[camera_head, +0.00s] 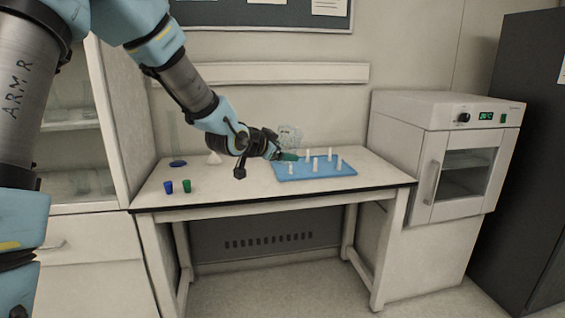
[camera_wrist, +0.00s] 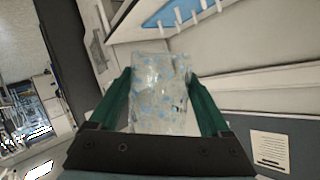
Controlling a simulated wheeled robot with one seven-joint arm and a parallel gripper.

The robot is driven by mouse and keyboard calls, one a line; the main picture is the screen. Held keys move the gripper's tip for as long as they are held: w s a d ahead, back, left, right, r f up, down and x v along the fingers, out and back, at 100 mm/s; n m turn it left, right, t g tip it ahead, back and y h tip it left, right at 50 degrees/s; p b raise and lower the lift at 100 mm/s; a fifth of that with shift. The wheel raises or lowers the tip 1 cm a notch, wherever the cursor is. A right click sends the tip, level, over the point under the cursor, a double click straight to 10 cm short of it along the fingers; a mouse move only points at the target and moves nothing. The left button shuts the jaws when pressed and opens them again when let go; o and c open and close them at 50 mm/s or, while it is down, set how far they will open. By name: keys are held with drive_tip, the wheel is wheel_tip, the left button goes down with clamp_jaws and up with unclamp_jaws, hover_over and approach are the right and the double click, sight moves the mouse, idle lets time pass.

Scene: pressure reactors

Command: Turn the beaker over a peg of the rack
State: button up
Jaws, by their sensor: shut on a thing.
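A clear glass beaker (camera_wrist: 160,95) is between the two green fingers of my gripper (camera_wrist: 163,90) in the wrist view, and the gripper is shut on it. In the head view the beaker (camera_head: 289,137) shows faintly against the wall, above the table's back edge. My gripper (camera_head: 287,155) is at the left back of the blue rack (camera_head: 320,173). The rack lies on the table with several white upright pegs (camera_head: 308,155). The rack also shows at the top of the wrist view (camera_wrist: 180,18). I cannot tell which way the beaker's mouth points.
A blue cup (camera_head: 168,187) and a green cup (camera_head: 187,186) stand at the table's left front. A white conical flask (camera_head: 214,158) and a glass cylinder on a blue base (camera_head: 178,163) stand behind. An oven (camera_head: 450,150) is to the right. The table's front middle is clear.

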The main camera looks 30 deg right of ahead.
drive_tip(key=shift+f+m+b, duration=0.15)
drive_tip(key=shift+m+b, duration=0.45)
drive_tip(key=shift+m, duration=0.5)
drive_tip(key=shift+r, duration=0.2)
drive_tip(key=m+b, duration=0.2)
drive_tip(key=shift+f+b, duration=0.35)
drive_tip(key=shift+b, duration=0.05)
drive_tip(key=shift+m+b, duration=0.85)
drive_tip(key=shift+m, duration=0.15)
drive_tip(key=shift+r+m+b, duration=0.1)
drive_tip(key=shift+m+b, duration=0.7)
drive_tip(key=shift+m, duration=0.4)
drive_tip(key=shift+r+m, duration=0.25)
drive_tip(key=shift+m, duration=0.05)
